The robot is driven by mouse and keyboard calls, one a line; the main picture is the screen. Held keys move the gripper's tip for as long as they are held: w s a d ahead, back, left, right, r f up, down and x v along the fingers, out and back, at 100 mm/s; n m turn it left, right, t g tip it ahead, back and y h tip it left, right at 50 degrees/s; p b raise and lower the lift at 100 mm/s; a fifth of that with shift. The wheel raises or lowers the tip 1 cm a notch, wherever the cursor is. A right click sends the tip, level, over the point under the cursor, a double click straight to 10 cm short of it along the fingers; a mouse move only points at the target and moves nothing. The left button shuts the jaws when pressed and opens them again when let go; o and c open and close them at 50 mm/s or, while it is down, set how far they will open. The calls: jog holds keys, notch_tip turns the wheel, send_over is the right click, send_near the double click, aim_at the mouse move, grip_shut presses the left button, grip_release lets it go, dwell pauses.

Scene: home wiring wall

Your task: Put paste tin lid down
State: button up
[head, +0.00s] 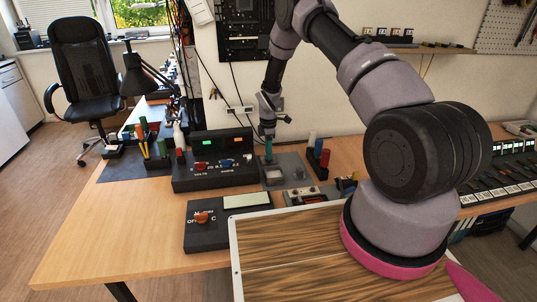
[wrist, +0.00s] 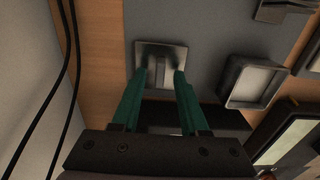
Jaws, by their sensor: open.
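The paste tin lid, a square grey metal plate with a raised grip (wrist: 178,52), lies flat on the grey mat (wrist: 206,38) in the wrist view. My gripper (wrist: 159,74) is open, with its green fingers apart on either side of the lid's raised grip; I cannot tell if they touch it. The open paste tin (wrist: 252,82), dark-rimmed with pale contents, stands apart to the right of the lid. In the head view my gripper (head: 268,150) points down at the mat's back left, and the tin (head: 273,176) is just in front. The lid is hard to make out there.
A dark power supply box (head: 213,172) stands close to the left of my gripper. Red and blue cylinders (head: 318,150) stand to the right. A dark meter box (head: 207,228) and a white-framed wooden panel (head: 290,262) are in front. Black cables hang by the wall.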

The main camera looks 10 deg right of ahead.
jog(key=s+d+r+m+t, duration=0.1)
jog(key=r+m, duration=0.1)
jog(key=r, duration=0.8)
jog(key=s+d+r+m, duration=0.1)
jog(key=s+r+m, duration=0.1)
jog(key=r, duration=0.8)
jog(key=s+d+r+m+t, duration=0.1)
jog(key=r+m, duration=0.1)
jog(key=r, duration=0.8)
jog(key=s+d+r+m+t+y, duration=0.15)
jog(key=s+r+m, duration=0.5)
jog(key=r, duration=0.65)
jog(key=s+r+m+t, duration=0.1)
jog(key=s+r+m, duration=0.2)
jog(key=s, duration=0.5)
jog(key=s+d+r+m+t, duration=0.1)
jog(key=s+r+m, duration=0.2)
jog(key=s, duration=0.6)
jog(key=s+d+r+m+t, duration=0.1)
jog(key=s+r+m, duration=0.2)
jog(key=s, duration=0.6)
jog(key=shift+s+r+m+t, duration=0.2)
jog(key=shift+s+m+t, duration=0.05)
jog(key=shift+m+t, duration=0.1)
